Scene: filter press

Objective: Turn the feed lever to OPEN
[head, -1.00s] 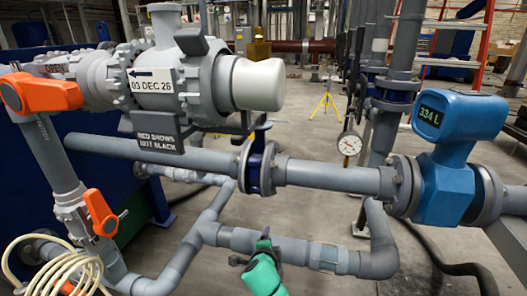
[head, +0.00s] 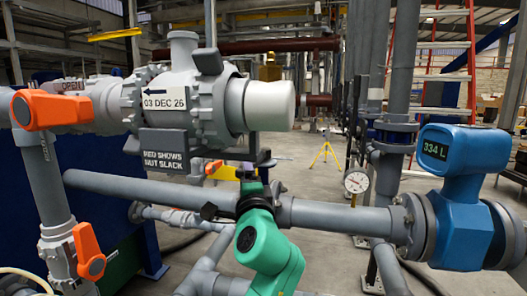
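A large orange lever (head: 50,110) is at the upper left, on a grey pipe joint. Its handle lies nearly horizontal and points right. A label reading OPEN (head: 73,86) sits on the pipe just above it. A second orange lever (head: 88,250) hangs tilted on the lower-left pipe. No label shows which is the feed lever. A green arm, apparently my right, rises from the bottom centre. Its gripper (head: 246,182) is by the middle pipe, below the grey housing, well right of both levers. Its fingers are not clear. My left gripper is out of view.
A grey housing (head: 180,100) with a date tag and a RED SHOWS NUT SLACK plate (head: 165,151) stands between the gripper and the upper lever. A long pipe (head: 150,188) crosses below it. A blue meter (head: 455,195) reading 334 L and a round gauge (head: 356,181) are right.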

